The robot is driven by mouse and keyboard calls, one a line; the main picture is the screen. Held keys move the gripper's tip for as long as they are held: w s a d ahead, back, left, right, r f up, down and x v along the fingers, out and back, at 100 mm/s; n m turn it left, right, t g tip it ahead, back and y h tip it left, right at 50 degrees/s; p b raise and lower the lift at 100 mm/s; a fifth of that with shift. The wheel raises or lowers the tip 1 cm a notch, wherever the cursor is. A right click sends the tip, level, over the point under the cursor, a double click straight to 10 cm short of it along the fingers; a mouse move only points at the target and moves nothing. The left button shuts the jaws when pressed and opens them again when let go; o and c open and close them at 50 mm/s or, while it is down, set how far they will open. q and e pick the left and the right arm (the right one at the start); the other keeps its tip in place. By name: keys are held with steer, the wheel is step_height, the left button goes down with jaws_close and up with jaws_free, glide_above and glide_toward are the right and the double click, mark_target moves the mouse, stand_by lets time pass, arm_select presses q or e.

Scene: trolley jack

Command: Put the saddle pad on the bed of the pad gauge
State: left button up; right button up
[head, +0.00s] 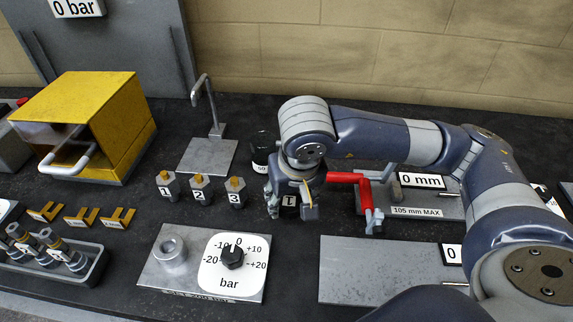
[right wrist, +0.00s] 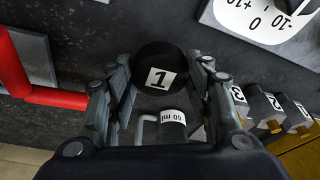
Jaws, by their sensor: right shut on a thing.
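My right gripper (head: 291,207) is shut on a round black pad with a white label "1" (right wrist: 165,72), which I take to be the saddle pad. In the head view the pad (head: 289,199) is mostly hidden by the fingers, and I cannot tell whether it touches the bench. A grey plate (head: 375,272) lies bare at the front right, beside a partly hidden "0" display (head: 451,254). Another plate (head: 440,205) behind it has a "0 mm" display and a "105 mm MAX" label. Which one is the pad gauge is unclear. My left gripper is out of view.
A red handle (head: 349,178) stands just right of the gripper. A dark bottle (head: 261,148) is behind it, and numbered posts (head: 235,190) are to its left. A plate with a bar dial (head: 232,258) is in front. A yellow box (head: 85,120) stands far left.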

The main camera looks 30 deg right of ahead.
steer(key=w+d+p, duration=0.1)
steer(key=w+d, duration=0.1)
steer(key=w+d+p, duration=0.1)
steer(key=w+d, duration=0.2)
steer(key=shift+d+f, duration=0.15)
steer(key=shift+d, duration=0.15)
steer(key=w+d, duration=0.1)
steer(key=w+d+p, duration=0.1)
steer(key=w+d, duration=0.1)
steer(key=w+d+p, duration=0.1)
steer(key=shift+w+d+f, duration=0.25)
steer(key=shift+w+f, duration=0.1)
steer(key=shift+f, duration=0.05)
steer(key=shift+w+d+f, duration=0.1)
steer(key=shift+w+d, duration=0.05)
step_height(320, 180, down, 3)
steer(key=shift+r+p, duration=0.1)
steer(key=shift+p, duration=0.65)
steer(key=shift+f, duration=0.55)
steer(key=o, duration=1.2)
steer(key=shift+c, duration=0.2)
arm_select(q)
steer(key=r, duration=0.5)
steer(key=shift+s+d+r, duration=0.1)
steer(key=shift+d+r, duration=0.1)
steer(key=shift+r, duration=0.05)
